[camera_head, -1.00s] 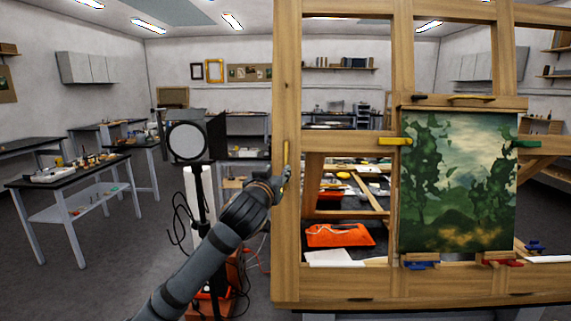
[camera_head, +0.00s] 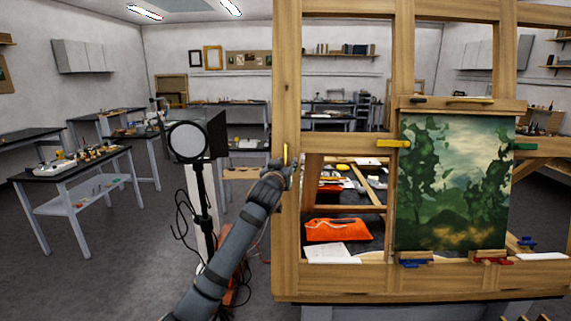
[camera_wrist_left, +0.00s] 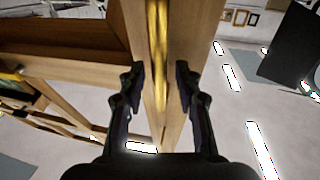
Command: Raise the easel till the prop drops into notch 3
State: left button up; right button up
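The wooden easel (camera_head: 286,225) stands at the right of the head view and holds a green landscape painting (camera_head: 455,185). A slim brass-yellow bar (camera_head: 286,155) is on its left post, and the bar shows upright in the left wrist view (camera_wrist_left: 158,45). My left gripper (camera_wrist_left: 159,80) has its two dark fingers apart, one on each side of the bar, with visible gaps. In the head view the gripper (camera_head: 284,172) is at the post, just below the bar's top. I cannot make out the prop or its notches. My right gripper is not in view.
A round-faced lamp (camera_head: 188,141) on a stand is left of the arm, with loose cables below. An orange pouch (camera_head: 338,230) and papers lie on a dark table behind the easel. A worktable (camera_head: 75,169) stands at the left.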

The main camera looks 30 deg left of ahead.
pick_arm(q)
grip_shut()
